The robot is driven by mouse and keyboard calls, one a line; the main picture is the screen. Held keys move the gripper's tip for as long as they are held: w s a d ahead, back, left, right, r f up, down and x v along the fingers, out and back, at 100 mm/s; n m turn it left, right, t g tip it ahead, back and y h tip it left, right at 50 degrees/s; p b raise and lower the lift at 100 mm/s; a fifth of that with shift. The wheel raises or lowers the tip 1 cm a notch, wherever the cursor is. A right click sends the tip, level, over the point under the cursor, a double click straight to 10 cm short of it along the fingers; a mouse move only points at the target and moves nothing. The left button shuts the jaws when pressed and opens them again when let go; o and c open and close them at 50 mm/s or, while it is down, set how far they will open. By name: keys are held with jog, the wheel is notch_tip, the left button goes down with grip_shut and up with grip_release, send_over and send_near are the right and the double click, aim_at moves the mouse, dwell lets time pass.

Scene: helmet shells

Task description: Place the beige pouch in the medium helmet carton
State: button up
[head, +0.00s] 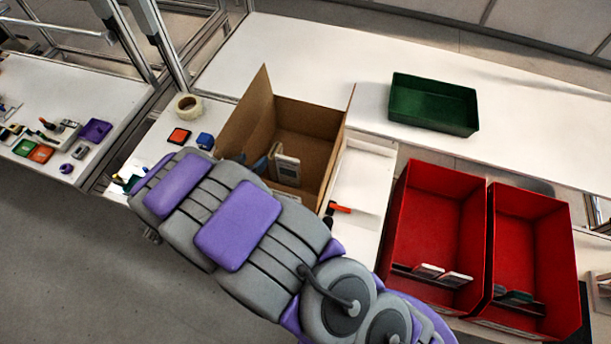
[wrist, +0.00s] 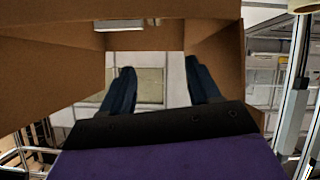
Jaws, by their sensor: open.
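An open brown cardboard carton (head: 325,150) stands on the white bench in the head view, flaps up. Its walls also fill much of the wrist view (wrist: 60,75). A pale, flat item with a grey panel (head: 287,170) is inside the carton; I cannot tell for sure whether it is the beige pouch. My gripper (wrist: 160,68) is at the carton with its two dark blue fingers spread apart. A pale beige patch (wrist: 151,84) shows between and beyond the fingers, and I cannot tell whether it touches them. My arm hides the carton's near left side in the head view.
Two red bins (head: 432,225) (head: 530,250) holding flat items stand at the right. A green tray (head: 432,105) lies behind them. A tape roll (head: 188,106), an orange-red pad (head: 179,136) and a blue item (head: 205,141) lie left of the carton. The back bench is mostly clear.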

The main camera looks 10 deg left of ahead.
jog(key=w+r+g+y, duration=0.3)
jog(key=w+r+y, duration=0.15)
jog(key=r, duration=0.25)
jog(key=s+d+r+g+y, duration=0.2)
jog(key=d+r+g, duration=0.2)
jog(key=d+r, duration=0.4)
jog(key=s+d+r+g+h, duration=0.2)
jog(key=s+d+r+g, duration=0.1)
jog(key=s+d, duration=1.1)
jog(key=s+d+r+g+h, duration=0.3)
jog(key=s+d, duration=1.1)
jog(key=d, duration=0.5)
jog(key=shift+m+g, duration=0.4)
jog(key=shift+g, duration=0.2)
jog(key=shift+w+f, duration=0.1)
notch_tip(320, 180, down, 7)
jog(key=b, duration=0.7)
jog(key=shift+f, duration=0.15)
